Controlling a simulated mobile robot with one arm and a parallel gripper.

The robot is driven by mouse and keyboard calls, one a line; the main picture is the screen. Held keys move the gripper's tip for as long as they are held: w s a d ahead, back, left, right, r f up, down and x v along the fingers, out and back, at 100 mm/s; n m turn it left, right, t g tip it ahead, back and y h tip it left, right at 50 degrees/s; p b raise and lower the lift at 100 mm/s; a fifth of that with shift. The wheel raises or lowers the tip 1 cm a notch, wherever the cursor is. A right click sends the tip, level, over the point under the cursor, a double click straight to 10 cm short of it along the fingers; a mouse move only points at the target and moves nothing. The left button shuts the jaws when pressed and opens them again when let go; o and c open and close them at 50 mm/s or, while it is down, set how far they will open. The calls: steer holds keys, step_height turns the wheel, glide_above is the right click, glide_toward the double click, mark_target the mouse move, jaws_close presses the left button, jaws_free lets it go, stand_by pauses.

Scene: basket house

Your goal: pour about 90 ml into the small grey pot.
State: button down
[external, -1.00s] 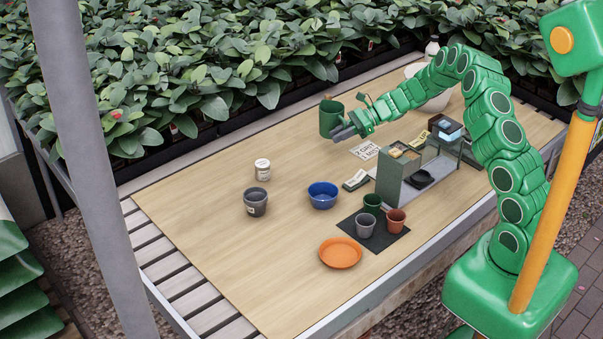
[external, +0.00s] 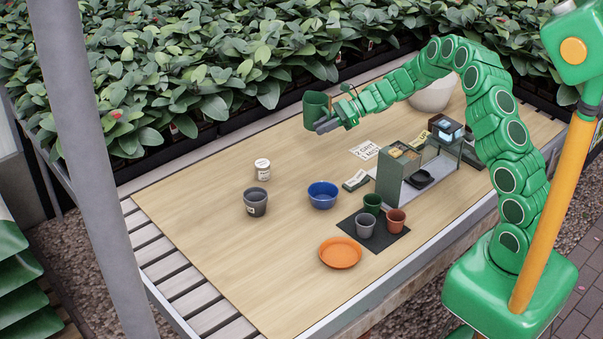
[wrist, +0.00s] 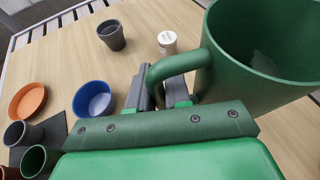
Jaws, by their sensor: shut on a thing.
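My gripper (external: 324,124) is shut on the handle of a green jug (external: 315,105) and holds it upright above the far part of the table. In the wrist view the jaws (wrist: 164,92) close around the handle and the jug (wrist: 265,60) fills the upper right; part of its inside shows, but I cannot tell its fill. The small grey pot (external: 365,225) stands on a dark mat (external: 390,242), well to the front right of the jug. It also shows at the lower left of the wrist view (wrist: 20,133). A larger dark grey pot (external: 256,203) stands apart at left.
A green pot (external: 372,203) and a terracotta pot (external: 395,221) crowd the small grey pot. Nearby are an orange saucer (external: 340,253), a blue bowl (external: 322,196) and a grey-green stand (external: 388,180). A white jar (external: 262,169) stands back left. The front left table is clear.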

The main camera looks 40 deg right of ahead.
steer(key=w+a+r+m+t+h, duration=0.1)
steer(key=a+r+m+t, duration=0.15)
steer(key=a, duration=1.15)
steer(key=a+r+m+t+h, duration=0.1)
steer(key=a+r, duration=0.2)
steer(key=a, duration=1.1)
steer(key=s+a+f, duration=0.5)
steer(key=s+a, duration=0.1)
steer(key=s+a+f+m+t+h, duration=0.1)
steer(key=s+a+f, duration=0.4)
steer(key=s+a, duration=0.1)
steer(key=s+a+f+m+h, duration=0.1)
steer(key=s+a+f, duration=0.4)
steer(key=s, duration=0.1)
steer(key=shift+s+a+f+t, duration=0.1)
steer(key=shift+s+a+t, duration=0.25)
steer(key=shift+s+a, duration=0.05)
steer(key=shift+s+f+m, duration=0.25)
steer(key=shift+s+f, duration=0.2)
steer(key=shift+f, duration=0.05)
steer(key=shift+r+h, duration=0.1)
steer(key=shift+h, duration=0.2)
